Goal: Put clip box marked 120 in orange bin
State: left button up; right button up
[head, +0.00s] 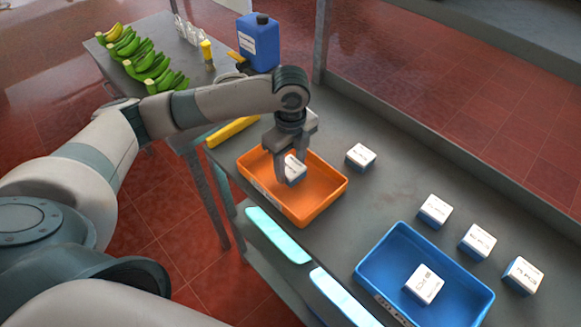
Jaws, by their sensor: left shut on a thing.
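My left gripper (282,176) reaches in from above and is shut on a small white-topped clip box (296,171) with a blue base. The box is over or inside the orange bin (318,198); I cannot tell whether it touches the bin floor. The marking on its top is too small to read. The rest of the orange bin floor looks empty. My right gripper does not show.
Similar boxes stand on the grey bench: one right of the orange bin (361,156), others (435,210) (478,242) (523,275) farther right. A blue bin (393,263) holds another box (424,284). A blue canister (258,43) and green bananas (146,64) are at the back.

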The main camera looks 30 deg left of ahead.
aim_at(291, 166)
pick_arm(q)
jog(key=shift+f, duration=0.8)
jog(key=o, duration=1.1)
jog(key=shift+f, duration=0.15)
jog(key=shift+c, duration=0.2)
jog(key=shift+r, duration=0.2)
jog(key=shift+r, duration=0.25)
notch_tip(291, 166, up, 10)
jog(key=b, duration=0.2)
jog(key=shift+w+b, duration=0.1)
jog(key=shift+b, duration=0.25)
jog(key=shift+r, duration=0.75)
